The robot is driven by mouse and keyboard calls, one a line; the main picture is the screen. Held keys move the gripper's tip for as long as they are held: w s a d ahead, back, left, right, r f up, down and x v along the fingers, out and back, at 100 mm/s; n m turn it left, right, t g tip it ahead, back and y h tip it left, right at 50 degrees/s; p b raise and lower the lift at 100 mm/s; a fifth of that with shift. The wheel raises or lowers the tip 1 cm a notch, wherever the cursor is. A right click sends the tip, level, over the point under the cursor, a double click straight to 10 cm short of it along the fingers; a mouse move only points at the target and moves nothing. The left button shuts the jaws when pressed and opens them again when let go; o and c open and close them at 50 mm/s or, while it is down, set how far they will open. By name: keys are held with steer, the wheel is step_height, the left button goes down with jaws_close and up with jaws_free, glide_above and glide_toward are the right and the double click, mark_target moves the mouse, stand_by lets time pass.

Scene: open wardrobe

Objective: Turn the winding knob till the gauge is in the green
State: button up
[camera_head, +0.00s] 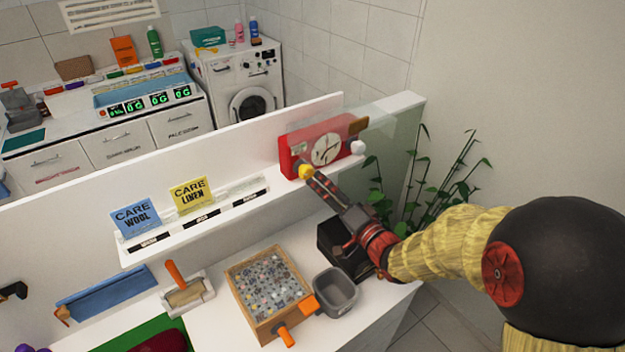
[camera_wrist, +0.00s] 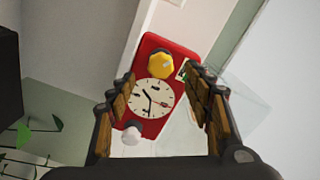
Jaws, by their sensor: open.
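A red box (camera_head: 291,147) with a round white dial (camera_head: 327,149) stands at the right end of the white shelf. It has a yellow knob (camera_head: 306,172) and a white knob (camera_head: 357,147). In the wrist view the yellow knob (camera_wrist: 160,65) is above the dial (camera_wrist: 153,98) and the white knob (camera_wrist: 132,134) below it. A small pale label with some green (camera_wrist: 183,70) is beside the yellow knob, too small to read. My gripper (camera_wrist: 169,78) is open and empty, its fingers either side of the box's face. In the head view its tips are close to the yellow knob; contact cannot be told.
Blue and yellow care cards (camera_head: 190,195) stand on the shelf to the left. Below are a pebble-filled wooden tray (camera_head: 283,328), a grey bin (camera_head: 336,291) and a black box (camera_head: 340,250). A clear panel (camera_head: 390,118) and a green plant (camera_head: 440,185) are at the right.

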steer(key=shift+v, duration=1.9)
